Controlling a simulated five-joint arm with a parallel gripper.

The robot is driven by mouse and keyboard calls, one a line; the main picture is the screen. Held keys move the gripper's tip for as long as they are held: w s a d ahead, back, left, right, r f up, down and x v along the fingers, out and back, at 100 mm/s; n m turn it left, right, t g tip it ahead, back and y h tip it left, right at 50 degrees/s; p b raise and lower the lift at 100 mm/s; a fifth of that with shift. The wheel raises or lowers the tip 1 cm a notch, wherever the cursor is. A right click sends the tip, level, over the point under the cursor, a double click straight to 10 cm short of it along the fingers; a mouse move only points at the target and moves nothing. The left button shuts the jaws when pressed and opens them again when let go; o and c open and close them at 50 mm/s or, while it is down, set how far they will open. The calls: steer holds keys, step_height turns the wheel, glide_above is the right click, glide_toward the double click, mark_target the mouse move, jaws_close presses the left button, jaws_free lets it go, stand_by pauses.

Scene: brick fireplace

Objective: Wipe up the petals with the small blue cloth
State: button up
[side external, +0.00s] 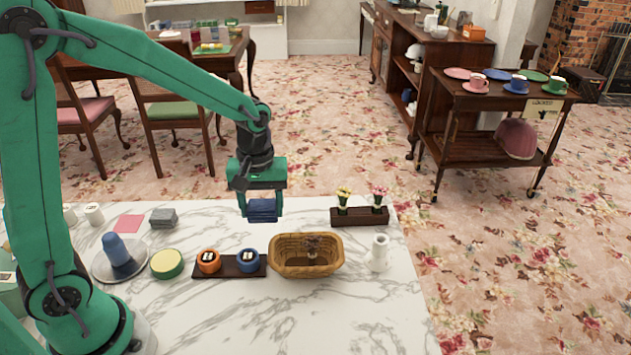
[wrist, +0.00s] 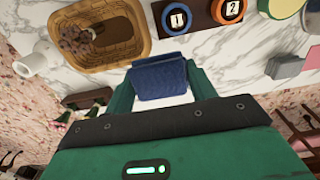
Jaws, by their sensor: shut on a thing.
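My gripper (side external: 262,208) is shut on the small blue cloth (side external: 262,213), which is folded and hangs between the fingers. It is held above the far part of the marble table, behind and left of the wicker basket. The cloth also shows in the wrist view (wrist: 158,83), between the two green fingers. I cannot make out loose petals in either view. Flowers with yellow (side external: 343,193) and pink (side external: 379,195) heads stand in a dark wooden holder.
The wicker basket (side external: 274,262) holds a dark brown bunch. A white vase (side external: 378,252) stands to its right. Orange (side external: 208,259) and blue (side external: 247,259) round pots sit on a dark tray to its left. The front of the marble table (side external: 330,320) is clear.

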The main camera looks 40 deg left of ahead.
steer(key=o, duration=0.3)
steer(key=shift+c, duration=0.8)
steer(key=w+f, duration=0.3)
steer(key=w, duration=0.9)
steer(key=shift+a, duration=0.45)
